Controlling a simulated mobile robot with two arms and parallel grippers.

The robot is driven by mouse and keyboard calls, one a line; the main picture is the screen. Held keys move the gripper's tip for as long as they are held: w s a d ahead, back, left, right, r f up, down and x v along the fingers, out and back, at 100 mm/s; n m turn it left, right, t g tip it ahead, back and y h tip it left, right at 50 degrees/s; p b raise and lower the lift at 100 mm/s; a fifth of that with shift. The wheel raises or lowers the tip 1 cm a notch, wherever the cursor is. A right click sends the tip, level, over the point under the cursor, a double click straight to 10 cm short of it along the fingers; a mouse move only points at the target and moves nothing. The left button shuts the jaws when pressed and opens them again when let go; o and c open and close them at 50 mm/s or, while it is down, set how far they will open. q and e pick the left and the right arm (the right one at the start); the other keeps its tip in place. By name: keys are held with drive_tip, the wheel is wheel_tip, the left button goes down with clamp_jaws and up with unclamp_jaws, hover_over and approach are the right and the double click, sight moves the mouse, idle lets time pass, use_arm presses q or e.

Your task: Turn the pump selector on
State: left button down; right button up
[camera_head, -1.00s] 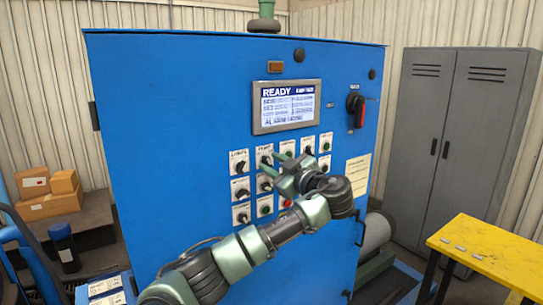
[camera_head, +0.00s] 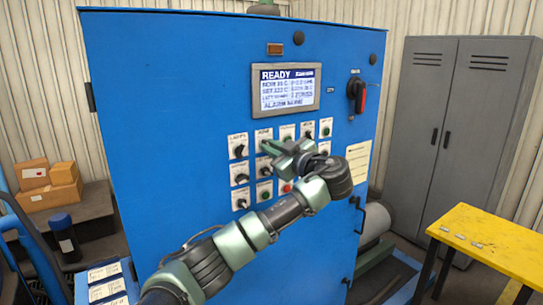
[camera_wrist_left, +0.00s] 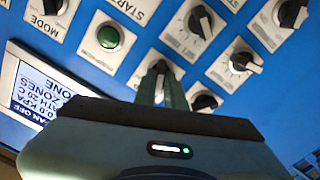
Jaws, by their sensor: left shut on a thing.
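The pump selector (camera_wrist_left: 156,73) is a black rotary knob on a white plate, second from the left in the top row of the blue cabinet's panel. Its plate also shows in the head view (camera_head: 263,134), its small label blurred. My left gripper (camera_head: 266,147) reaches the panel from the lower right. In the left wrist view its two green fingers (camera_wrist_left: 163,84) are close together around the knob, shut on it. They hide most of the knob, so I cannot tell its exact angle. My right gripper is not in view.
Other knobs stand close around, with the lamps knob (camera_head: 238,150) at left and the green start button (camera_wrist_left: 108,38) on the other side. The display (camera_head: 286,88) above reads READY.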

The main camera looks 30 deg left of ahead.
use_arm(q)
drive_tip(key=shift+w+d+r+m+b, duration=0.1)
drive_tip(key=shift+m+b, duration=2.05)
drive_tip(key=shift+m, duration=0.65)
drive_tip(key=shift+w+r+m+b, duration=0.1)
drive_tip(key=shift+m+b, duration=2)
drive_tip(key=shift+m, duration=0.7)
drive_tip(key=c, duration=1.5)
unclamp_jaws()
drive_tip(key=shift+f, duration=0.1)
